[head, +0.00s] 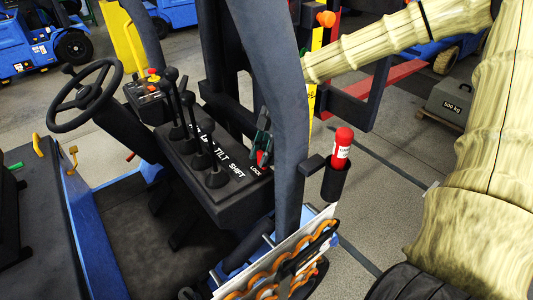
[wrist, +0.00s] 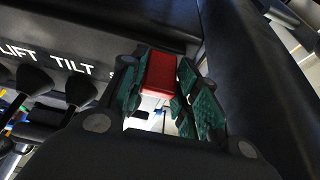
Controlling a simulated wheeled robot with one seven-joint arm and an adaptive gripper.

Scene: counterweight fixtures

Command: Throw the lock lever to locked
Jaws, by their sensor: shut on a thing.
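The red lock lever (head: 263,158) stands at the right end of the black lever console, beside the white LOCK label (head: 255,170). In the wrist view, the red lever (wrist: 158,75) lies between the green finger pads of my gripper (wrist: 160,90). The gripper is shut on the lever. The lever's base and pivot are hidden, and I cannot tell its exact angle.
Several black levers (head: 188,130) with TILT and SHIFT labels stand left of the lock lever. The dark cab post (head: 291,100) is close on the right, with a red extinguisher (head: 342,148) beyond it. The steering wheel (head: 85,97) is at far left.

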